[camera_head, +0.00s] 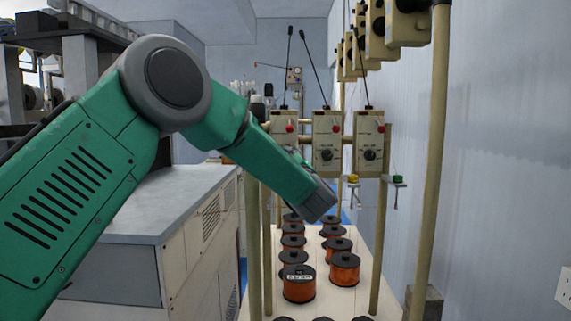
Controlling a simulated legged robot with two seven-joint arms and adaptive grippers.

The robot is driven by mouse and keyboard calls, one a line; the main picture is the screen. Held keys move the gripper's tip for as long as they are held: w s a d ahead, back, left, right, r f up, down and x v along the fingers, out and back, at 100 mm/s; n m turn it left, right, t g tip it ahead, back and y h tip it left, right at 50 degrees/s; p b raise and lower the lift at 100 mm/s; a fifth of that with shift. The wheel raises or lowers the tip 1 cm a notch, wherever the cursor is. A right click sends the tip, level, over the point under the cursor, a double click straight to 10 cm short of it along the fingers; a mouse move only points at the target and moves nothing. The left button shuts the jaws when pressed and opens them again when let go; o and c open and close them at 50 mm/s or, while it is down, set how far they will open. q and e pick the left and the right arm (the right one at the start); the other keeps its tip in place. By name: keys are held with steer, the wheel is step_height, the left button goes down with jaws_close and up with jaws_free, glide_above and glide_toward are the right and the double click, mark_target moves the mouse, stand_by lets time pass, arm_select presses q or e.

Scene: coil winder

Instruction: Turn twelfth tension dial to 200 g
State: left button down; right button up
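Three beige tension boxes hang in a row at the centre: a left box (284,120), a middle box (328,128) and a right box (369,130). Black dials show on the middle box (327,155) and right box (370,155); their scales are too small to read. My arm hides the lower part of the left box. Which dial is the twelfth cannot be told. My green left arm reaches in from the left; its dark grey end, at my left gripper (320,205), is in front of and below the boxes. Its fingers cannot be made out. My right gripper is out of view.
Copper wire spools (299,284) stand in two rows on a white shelf (335,295) below. Beige posts (433,150) frame the rack. More boxes (409,24) hang at the upper right. A grey cabinet (150,205) stands left; a wall is right.

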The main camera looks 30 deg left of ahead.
arm_select(q)
steer(key=shift+r, duration=0.2)
steer(key=c, duration=1.3)
jaws_free()
steer(key=shift+w, duration=0.1)
steer(key=shift+a+f, duration=0.1)
steer(key=shift+f, duration=0.15)
steer(key=v, duration=1.2)
steer(key=shift+w+f, duration=0.1)
